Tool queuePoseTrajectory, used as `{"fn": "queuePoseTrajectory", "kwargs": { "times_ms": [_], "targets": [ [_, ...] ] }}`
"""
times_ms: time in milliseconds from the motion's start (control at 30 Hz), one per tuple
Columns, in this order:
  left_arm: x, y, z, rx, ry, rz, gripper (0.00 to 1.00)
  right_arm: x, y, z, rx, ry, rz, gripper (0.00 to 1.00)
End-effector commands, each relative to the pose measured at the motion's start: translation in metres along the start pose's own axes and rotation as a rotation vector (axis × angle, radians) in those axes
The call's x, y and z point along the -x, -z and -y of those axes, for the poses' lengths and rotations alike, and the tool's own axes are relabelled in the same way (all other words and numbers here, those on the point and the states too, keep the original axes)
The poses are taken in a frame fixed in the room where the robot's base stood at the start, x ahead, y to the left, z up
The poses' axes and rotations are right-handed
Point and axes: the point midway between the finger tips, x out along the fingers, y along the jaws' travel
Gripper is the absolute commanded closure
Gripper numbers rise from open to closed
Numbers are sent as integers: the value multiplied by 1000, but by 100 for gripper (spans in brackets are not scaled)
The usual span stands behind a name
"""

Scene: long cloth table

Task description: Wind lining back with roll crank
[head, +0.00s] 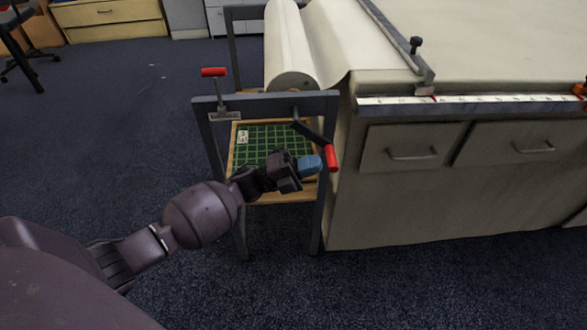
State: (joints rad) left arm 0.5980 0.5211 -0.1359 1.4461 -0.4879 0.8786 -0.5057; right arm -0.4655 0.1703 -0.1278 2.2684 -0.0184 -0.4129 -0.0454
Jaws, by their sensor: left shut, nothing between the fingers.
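The roll of lining (284,45) lies in a dark grey frame (330,115) at the table's left end. Its cloth runs onto the table top. The roll crank (314,133) is a dark arm on the frame's front, slanting down right to a red handle (332,158). My left gripper (312,166) has blue fingertips and is shut and empty. Its tips are just left of the red handle; I cannot tell whether they touch it. My right gripper is not in view.
A second red-handled lever (214,72) stands on the frame's upper left. A green gridded board (262,143) lies on the frame's lower shelf. The table (345,210) has drawers and a measuring strip (460,99) along its front edge.

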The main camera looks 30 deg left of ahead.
Motion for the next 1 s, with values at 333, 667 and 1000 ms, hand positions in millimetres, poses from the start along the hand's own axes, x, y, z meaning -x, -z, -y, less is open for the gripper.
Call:
{"fn": "queuePoseTrajectory", "kwargs": {
  "times_ms": [333, 667, 1000],
  "targets": [
    [-19, 0, 0, 1, -1, 0, 100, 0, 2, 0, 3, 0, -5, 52],
    [-20, 0, -2, 3, 9, 0, 100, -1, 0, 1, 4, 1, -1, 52],
    [-37, 2, -4, 14, 264, 5, 100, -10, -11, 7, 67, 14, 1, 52]
  ]
}}
